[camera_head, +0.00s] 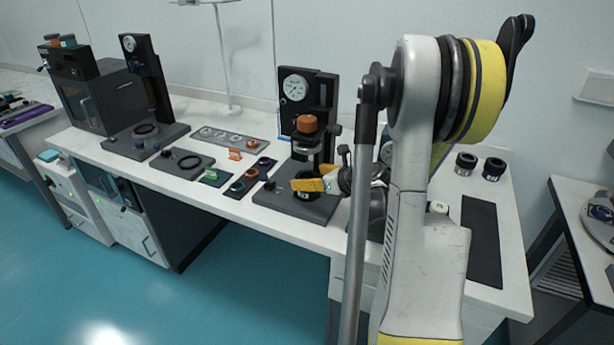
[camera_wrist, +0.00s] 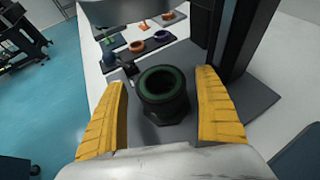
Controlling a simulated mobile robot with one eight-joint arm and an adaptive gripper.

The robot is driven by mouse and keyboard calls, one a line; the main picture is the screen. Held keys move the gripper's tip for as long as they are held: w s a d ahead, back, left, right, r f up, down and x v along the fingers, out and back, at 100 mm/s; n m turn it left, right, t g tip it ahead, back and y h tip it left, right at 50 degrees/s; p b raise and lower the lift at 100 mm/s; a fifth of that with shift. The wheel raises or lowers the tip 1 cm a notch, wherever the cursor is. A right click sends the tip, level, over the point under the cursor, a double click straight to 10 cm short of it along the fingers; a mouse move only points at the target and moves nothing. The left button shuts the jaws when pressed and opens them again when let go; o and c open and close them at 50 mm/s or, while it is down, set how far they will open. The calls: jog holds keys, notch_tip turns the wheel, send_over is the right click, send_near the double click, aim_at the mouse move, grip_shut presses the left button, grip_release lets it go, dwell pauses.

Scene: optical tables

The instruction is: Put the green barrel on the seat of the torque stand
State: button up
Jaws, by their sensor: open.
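The green barrel, a dark cylinder with a green top ring (camera_wrist: 165,104), stands upright between the two yellow fingers of my gripper (camera_wrist: 163,112). There are visible gaps between it and both fingers. It rests on or just above a dark seat on the grey base plate of a gauge stand (camera_head: 296,203); its lower edge is partly hard to see. In the head view my gripper (camera_head: 318,181) is low over this plate, in front of the stand's column, and largely hides the barrel. My gripper is open.
The stand's column has a white dial (camera_head: 295,87) and an orange knob (camera_head: 307,123) above the plate. A second gauge stand (camera_head: 147,138) is at the left. Ring mats (camera_head: 243,184) lie left of my gripper. Two dark barrels (camera_head: 493,169) stand at the right.

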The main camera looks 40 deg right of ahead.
jog(key=p+v, duration=0.3)
jog(key=v, duration=0.8)
jog(key=w+a+r+n+g+y, duration=0.1)
jog(key=a+r+n+g, duration=0.1)
jog(key=a+n, duration=0.8)
jog(key=a+r+n+g+y, duration=0.1)
jog(key=a+r+n+g, duration=0.1)
jog(key=a+n, duration=0.85)
jog(key=s+a+r+n+g+h, duration=0.1)
jog(key=s+a+r+n, duration=0.1)
jog(key=s+a+n, duration=0.7)
jog(key=shift+s+a+r+n+g+h, duration=0.35)
jog(key=shift+a+n, duration=2.05)
jog(key=shift+n, duration=0.95)
